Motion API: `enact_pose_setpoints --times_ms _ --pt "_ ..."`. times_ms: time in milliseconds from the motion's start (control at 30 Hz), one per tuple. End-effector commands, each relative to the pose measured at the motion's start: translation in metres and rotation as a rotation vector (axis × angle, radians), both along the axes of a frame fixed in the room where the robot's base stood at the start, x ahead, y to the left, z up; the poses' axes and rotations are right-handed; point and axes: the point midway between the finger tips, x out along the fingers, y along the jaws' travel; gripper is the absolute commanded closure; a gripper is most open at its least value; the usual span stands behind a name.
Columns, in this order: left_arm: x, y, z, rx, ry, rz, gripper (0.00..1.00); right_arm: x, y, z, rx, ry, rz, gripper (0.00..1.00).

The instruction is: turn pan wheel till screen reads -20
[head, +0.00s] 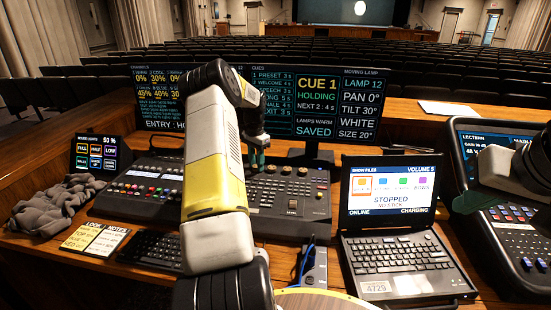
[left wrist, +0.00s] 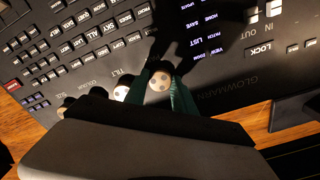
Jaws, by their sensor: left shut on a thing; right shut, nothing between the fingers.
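My left gripper (head: 257,160) reaches down to the lighting desk (head: 285,200), its green fingers shut on a small pale-topped wheel (left wrist: 159,81) at the left end of the wheel row. My right gripper (head: 468,202) is at the right, shut and empty, above the gap between laptop and lectern console.
A laptop (head: 408,265) stands right of the desk, and a lectern console (head: 508,215) beyond it. Grey cloth (head: 52,207) lies at the left. A keyboard (head: 150,250) and notes (head: 95,237) lie in front. The cue screen (head: 285,104) stands behind the desk.

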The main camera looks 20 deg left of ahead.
Motion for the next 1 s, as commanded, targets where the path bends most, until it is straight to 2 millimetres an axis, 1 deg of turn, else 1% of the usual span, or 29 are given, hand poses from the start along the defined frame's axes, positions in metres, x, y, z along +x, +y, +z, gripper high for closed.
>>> enact_pose_setpoints --times_ms 167,367,800,1000 --pt "-0.0001 0.0005 0.0004 0.001 0.001 0.027 1.0 0.0 0.0 0.0 0.0 0.0 0.0 1.0" --pt "-0.0001 0.0 0.0007 0.002 0.0 0.122 1.0 0.0 0.0 0.0 0.0 0.0 0.0 1.0" --pt "0.0001 0.0001 0.0012 0.003 -0.001 0.464 1.0 0.0 0.0 0.0 0.0 0.0 0.0 1.0" --pt "0.0002 -0.0003 0.0012 0.002 -0.001 0.587 1.0 0.0 0.0 0.0 0.0 0.0 0.0 1.0"
